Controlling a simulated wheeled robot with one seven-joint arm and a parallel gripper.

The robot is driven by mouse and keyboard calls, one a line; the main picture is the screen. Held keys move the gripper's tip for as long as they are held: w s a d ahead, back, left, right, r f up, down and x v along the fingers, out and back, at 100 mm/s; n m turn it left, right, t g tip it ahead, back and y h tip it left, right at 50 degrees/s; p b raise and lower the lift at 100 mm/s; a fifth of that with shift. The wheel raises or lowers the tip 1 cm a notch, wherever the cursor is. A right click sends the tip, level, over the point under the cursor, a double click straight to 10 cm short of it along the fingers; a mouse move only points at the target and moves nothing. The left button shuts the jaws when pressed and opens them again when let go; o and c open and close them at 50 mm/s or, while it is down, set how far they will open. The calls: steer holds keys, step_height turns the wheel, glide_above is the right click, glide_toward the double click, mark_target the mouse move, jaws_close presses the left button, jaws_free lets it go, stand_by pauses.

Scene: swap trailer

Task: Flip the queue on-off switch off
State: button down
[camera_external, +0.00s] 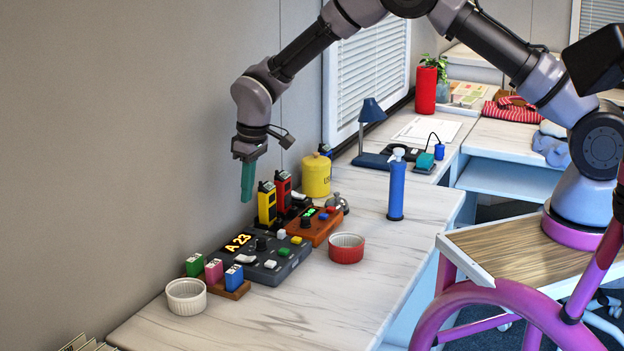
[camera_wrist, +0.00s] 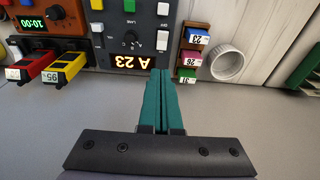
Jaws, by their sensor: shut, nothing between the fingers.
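The dark grey queue console (camera_external: 290,266) lies on the counter by the wall, with a glowing "A 23" display, a black knob and several coloured buttons. My gripper (camera_external: 247,182) has teal fingers, shut and empty, pointing down above and apart from the console. In the wrist view its fingertips (camera_wrist: 160,72) appear near the display's edge.
A rack with small numbered tags (camera_external: 236,290) and a white ribbed cup (camera_external: 186,297) stand left of the console. A brown console (camera_external: 318,228), yellow and red handsets (camera_external: 267,203), a red cup (camera_external: 346,249) and a blue bottle (camera_external: 396,190) stand to the right. The front counter is clear.

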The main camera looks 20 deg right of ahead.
mark_target(251, 257)
steer(key=shift+f, duration=0.1)
step_height(251, 257, down, 12)
steer(key=shift+w+a+f, duration=0.1)
steer(key=shift+a+f, duration=0.05)
steer(key=shift+f, duration=0.55)
steer(key=shift+s+d+f, duration=0.25)
steer(key=shift+d+f, duration=0.05)
steer(key=shift+w+a, duration=0.1)
stand_by(0.4)
steer(key=shift+w+a+r, duration=0.2)
steer(key=shift+w+a, duration=0.25)
